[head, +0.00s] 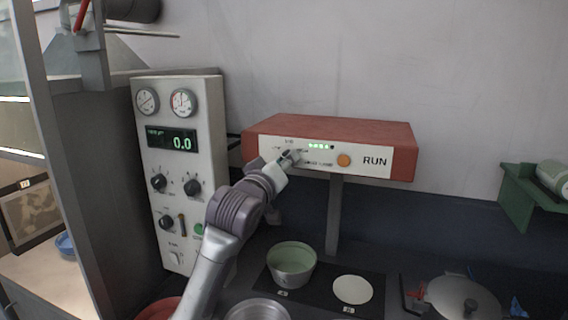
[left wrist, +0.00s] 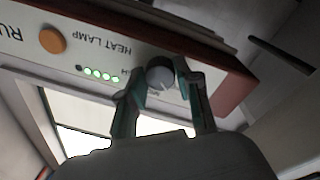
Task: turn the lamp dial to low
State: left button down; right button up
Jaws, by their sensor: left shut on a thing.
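The heat lamp (head: 330,128) is a red box with a white front panel, mounted on a post against the back wall. Its panel carries a row of lit green lights, an orange button and the word RUN. The grey lamp dial (left wrist: 160,74) shows in the left wrist view between the fingers of my left gripper (left wrist: 163,84), which are closed on its sides. In the head view my left gripper (head: 289,157) is at the left part of the panel and covers most of the dial. The dial's pointer setting cannot be read. My right gripper is not in view.
A white control panel (head: 180,225) with gauges, knobs and a 0.0 display stands left of my arm. Below the lamp are a green-lined pot (head: 292,264) and a pale round disc (head: 352,289) on a dark mat. A lidded pan (head: 460,300) is at lower right.

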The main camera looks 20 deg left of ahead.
pick_arm(q)
jog(key=shift+n, duration=1)
jog(key=c, duration=0.8)
grip_release()
jog(key=s, duration=0.8)
jog(key=s+a+f, duration=0.1)
jog(key=s, duration=0.3)
